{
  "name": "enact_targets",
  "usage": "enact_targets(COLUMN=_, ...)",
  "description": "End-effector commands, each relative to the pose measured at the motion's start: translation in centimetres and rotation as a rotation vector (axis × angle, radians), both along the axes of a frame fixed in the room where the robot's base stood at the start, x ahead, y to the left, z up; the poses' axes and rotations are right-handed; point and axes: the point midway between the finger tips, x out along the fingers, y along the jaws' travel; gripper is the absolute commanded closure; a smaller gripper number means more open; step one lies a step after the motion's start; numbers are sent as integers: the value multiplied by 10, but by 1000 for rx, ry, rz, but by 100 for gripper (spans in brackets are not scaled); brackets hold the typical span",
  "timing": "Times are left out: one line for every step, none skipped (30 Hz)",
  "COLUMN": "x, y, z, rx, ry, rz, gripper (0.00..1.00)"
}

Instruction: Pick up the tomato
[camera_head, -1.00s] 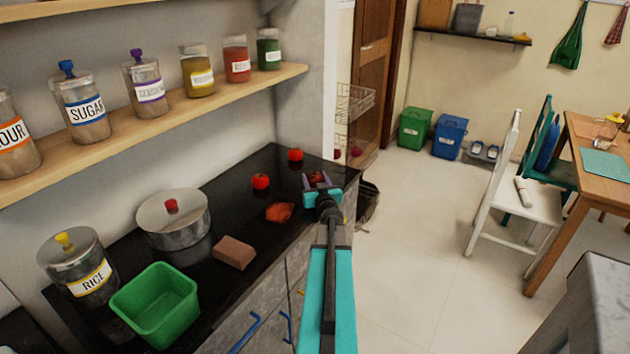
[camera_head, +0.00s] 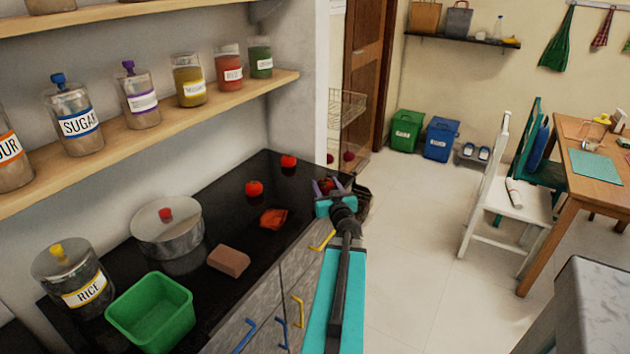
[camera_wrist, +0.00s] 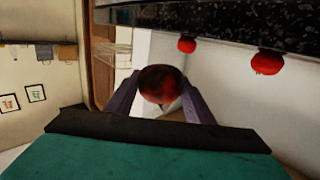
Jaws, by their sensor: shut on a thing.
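My gripper (camera_head: 327,187) is at the right front edge of the black counter in the head view. Its purple fingers are closed around a dark red tomato (camera_wrist: 162,86), which fills the middle of the wrist view between the fingers (camera_wrist: 160,100). In the head view this tomato (camera_head: 325,184) is partly hidden by the gripper. Two other red tomatoes stand on the counter, one nearer (camera_head: 254,188) and one farther back (camera_head: 288,161). Both also show in the wrist view, at the right (camera_wrist: 268,62) and near the top middle (camera_wrist: 187,44).
The black counter (camera_head: 205,275) also bears a crumpled orange-red item (camera_head: 273,218), a brown block (camera_head: 228,260), a lidded metal pot (camera_head: 170,235), a rice jar (camera_head: 75,280) and a green bin (camera_head: 150,312). A shelf of jars (camera_head: 190,105) runs above. Open floor (camera_head: 420,230) lies to the right.

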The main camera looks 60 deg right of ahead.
Motion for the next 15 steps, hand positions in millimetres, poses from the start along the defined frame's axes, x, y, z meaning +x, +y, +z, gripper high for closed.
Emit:
enact_targets(x=-14, y=5, z=3, rx=1, ry=-1, rz=-3, gripper=76)
enact_targets(x=-20, y=7, z=3, rx=1, ry=-1, rz=-4, gripper=76)
enact_targets(x=-28, y=9, z=4, rx=0, ry=0, rz=-3, gripper=76)
enact_targets(x=-34, y=11, z=4, rx=0, ry=0, rz=-3, gripper=76)
enact_targets(x=-40, y=12, z=5, rx=1, ry=-1, rz=-4, gripper=76)
enact_targets(x=-47, y=14, z=6, rx=1, ry=-1, rz=-3, gripper=76)
enact_targets(x=-48, y=14, z=8, rx=1, ry=-1, rz=-1, gripper=76)
enact_targets(x=-49, y=14, z=9, rx=2, ry=-1, rz=0, gripper=76)
enact_targets(x=-52, y=14, z=9, rx=3, ry=0, rz=-1, gripper=76)
enact_targets(x=-55, y=15, z=8, rx=2, ry=1, rz=-1, gripper=76)
enact_targets(x=-57, y=15, z=8, rx=2, ry=1, rz=0, gripper=76)
enact_targets(x=-59, y=16, z=9, rx=1, ry=0, rz=0, gripper=76)
enact_targets(x=-60, y=16, z=9, rx=1, ry=0, rz=0, gripper=76)
enact_targets(x=-62, y=17, z=9, rx=1, ry=0, rz=0, gripper=76)
enact_targets(x=-63, y=17, z=8, rx=1, ry=-1, rz=0, gripper=76)
